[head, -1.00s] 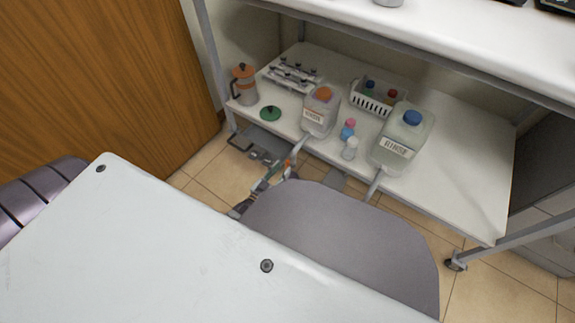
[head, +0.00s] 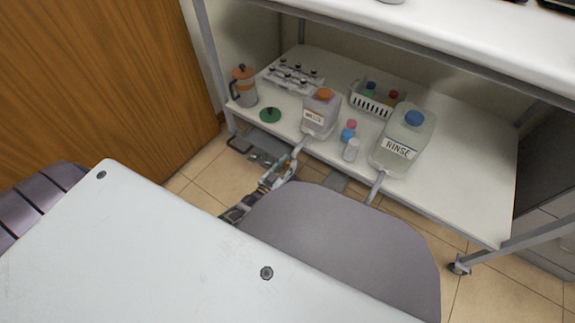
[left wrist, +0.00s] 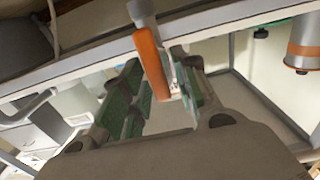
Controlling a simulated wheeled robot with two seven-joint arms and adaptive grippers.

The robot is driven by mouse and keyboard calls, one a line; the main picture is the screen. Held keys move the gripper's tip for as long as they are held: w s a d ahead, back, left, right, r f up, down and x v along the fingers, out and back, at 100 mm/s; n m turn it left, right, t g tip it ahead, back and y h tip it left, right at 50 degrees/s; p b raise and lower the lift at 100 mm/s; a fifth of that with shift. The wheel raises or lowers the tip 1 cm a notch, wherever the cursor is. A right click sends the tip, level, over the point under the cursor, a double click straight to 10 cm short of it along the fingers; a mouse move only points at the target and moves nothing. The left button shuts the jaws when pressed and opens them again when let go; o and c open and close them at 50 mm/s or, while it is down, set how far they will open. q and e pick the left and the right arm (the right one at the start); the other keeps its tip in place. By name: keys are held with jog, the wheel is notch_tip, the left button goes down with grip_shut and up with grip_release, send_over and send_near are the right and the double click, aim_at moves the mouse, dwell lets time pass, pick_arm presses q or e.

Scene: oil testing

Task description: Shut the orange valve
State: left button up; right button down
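The orange valve lever (left wrist: 152,65) is an elongated orange handle on a grey spout, seen in the left wrist view. The spout (head: 300,147) comes from the front of the white waste jug (head: 320,112) with an orange cap. My left gripper (head: 282,170) is at the spout's lower end, just off the shelf's front edge. In the left wrist view, its green-padded fingers (left wrist: 158,92) are apart on either side of the lever. The lever lies closer to the right finger; I cannot tell whether they touch. In the head view the gripper mostly hides the lever. My right gripper is not in view.
The shelf (head: 462,165) also holds a rinse jug (head: 405,140) with its own spout, small bottles (head: 350,150), a white basket (head: 372,104), a vial rack (head: 290,77), an orange-topped press (head: 243,87) and a green disc (head: 270,115). The shelf's right part is clear.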

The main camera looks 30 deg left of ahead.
pick_arm(q)
grip_shut()
